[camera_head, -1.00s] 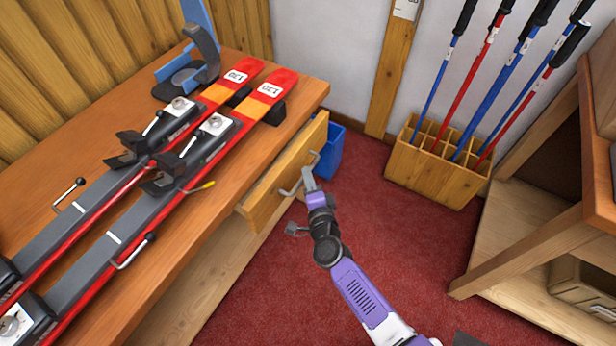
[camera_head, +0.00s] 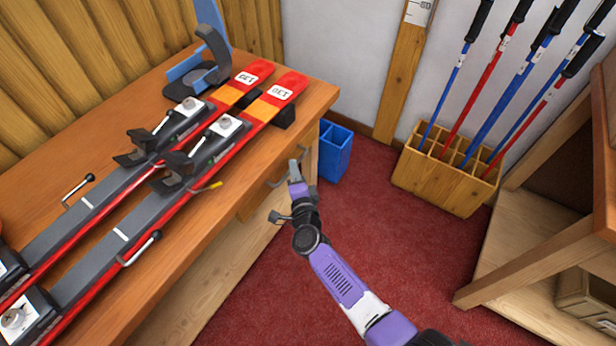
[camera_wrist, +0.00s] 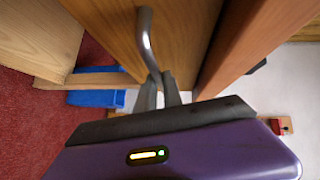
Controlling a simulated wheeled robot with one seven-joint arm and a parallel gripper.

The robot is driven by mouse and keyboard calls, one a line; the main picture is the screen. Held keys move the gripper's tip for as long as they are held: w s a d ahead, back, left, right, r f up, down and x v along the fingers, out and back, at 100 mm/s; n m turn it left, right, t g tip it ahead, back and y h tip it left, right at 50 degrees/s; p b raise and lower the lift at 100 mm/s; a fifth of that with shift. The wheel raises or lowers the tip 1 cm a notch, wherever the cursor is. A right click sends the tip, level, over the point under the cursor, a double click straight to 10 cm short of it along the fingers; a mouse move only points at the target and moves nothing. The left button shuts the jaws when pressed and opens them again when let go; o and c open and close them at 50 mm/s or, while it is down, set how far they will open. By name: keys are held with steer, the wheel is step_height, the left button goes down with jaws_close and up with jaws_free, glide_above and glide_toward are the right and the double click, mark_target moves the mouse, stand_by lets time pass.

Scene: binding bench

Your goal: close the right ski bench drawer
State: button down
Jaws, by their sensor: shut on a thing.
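The right ski bench drawer (camera_head: 252,206) has a wooden front under the bench top's right edge. It sits close in to the bench; I cannot tell if it is fully flush. Its grey curved bar handle (camera_wrist: 147,35) shows in the wrist view against the wooden drawer front (camera_wrist: 187,35). My gripper (camera_wrist: 160,84) is shut on the drawer handle, near one end of the bar. In the head view my gripper (camera_head: 295,172) is at the drawer front and partly hides the handle.
The ski bench (camera_head: 215,215) carries two red skis (camera_head: 250,115) in clamps. A blue bin (camera_head: 335,153) stands on the red carpet behind my gripper. A wooden pole rack (camera_head: 445,178) and a wooden table (camera_head: 545,250) are at right. Carpet between is clear.

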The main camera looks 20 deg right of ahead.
steer(key=shift+w+a, duration=0.45)
steer(key=c, duration=1.5)
jaws_free()
steer(key=shift+w, duration=0.1)
steer(key=shift+s+a+r, duration=0.1)
steer(key=shift+s+r, duration=0.05)
steer(key=shift+s, duration=0.35)
steer(key=p+v, duration=0.3)
steer(key=v, duration=0.3)
steer(key=shift+s, duration=0.4)
